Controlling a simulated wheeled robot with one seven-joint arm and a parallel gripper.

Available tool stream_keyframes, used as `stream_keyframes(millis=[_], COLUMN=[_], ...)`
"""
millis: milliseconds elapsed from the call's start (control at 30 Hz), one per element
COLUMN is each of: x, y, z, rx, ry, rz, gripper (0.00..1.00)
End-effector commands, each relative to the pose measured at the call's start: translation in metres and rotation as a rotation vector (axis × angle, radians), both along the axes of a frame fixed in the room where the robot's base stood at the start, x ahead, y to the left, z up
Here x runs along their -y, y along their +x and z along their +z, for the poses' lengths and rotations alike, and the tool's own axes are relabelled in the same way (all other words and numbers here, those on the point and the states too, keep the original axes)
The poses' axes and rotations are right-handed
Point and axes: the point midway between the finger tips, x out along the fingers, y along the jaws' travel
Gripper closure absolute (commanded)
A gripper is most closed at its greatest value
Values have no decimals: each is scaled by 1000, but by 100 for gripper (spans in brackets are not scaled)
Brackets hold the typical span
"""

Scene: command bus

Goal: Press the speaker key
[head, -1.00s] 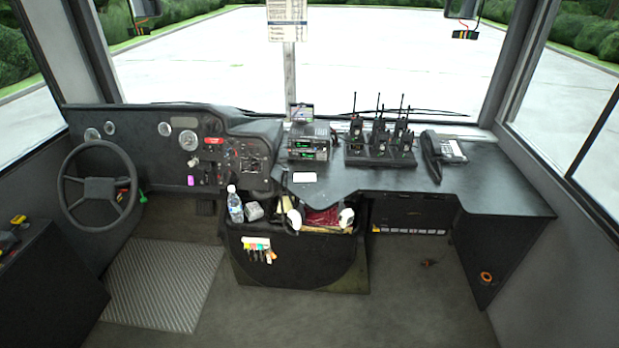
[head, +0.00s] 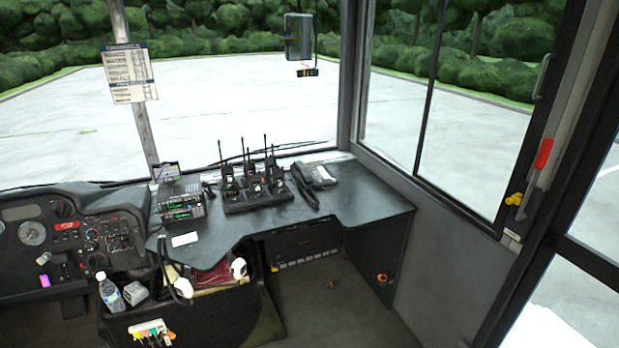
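A dark desk phone (head: 318,176) with a handset along its left side stands near the right end of the black desk (head: 352,208). Its keys are too small to tell apart, so I cannot pick out the speaker key. My gripper is not in view, and nothing of mine touches the phone.
Left of the phone, several handheld radios (head: 252,188) stand in a charger, beside stacked radio units (head: 180,203). A white card (head: 185,240) lies on the desk. A bin with a bottle (head: 110,294) is below. Desk space right of the phone is clear.

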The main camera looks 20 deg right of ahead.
Motion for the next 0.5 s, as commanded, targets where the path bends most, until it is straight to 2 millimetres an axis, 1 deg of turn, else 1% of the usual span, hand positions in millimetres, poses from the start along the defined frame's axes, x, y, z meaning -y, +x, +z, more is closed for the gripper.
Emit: stream_keyframes(millis=[200, 233, 267, 300, 333, 367, 500], x=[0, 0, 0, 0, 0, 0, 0], y=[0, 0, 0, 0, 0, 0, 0], z=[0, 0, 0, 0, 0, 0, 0], rx=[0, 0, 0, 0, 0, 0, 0], ry=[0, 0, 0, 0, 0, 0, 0], rz=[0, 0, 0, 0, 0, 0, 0], gripper=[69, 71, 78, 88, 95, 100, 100])
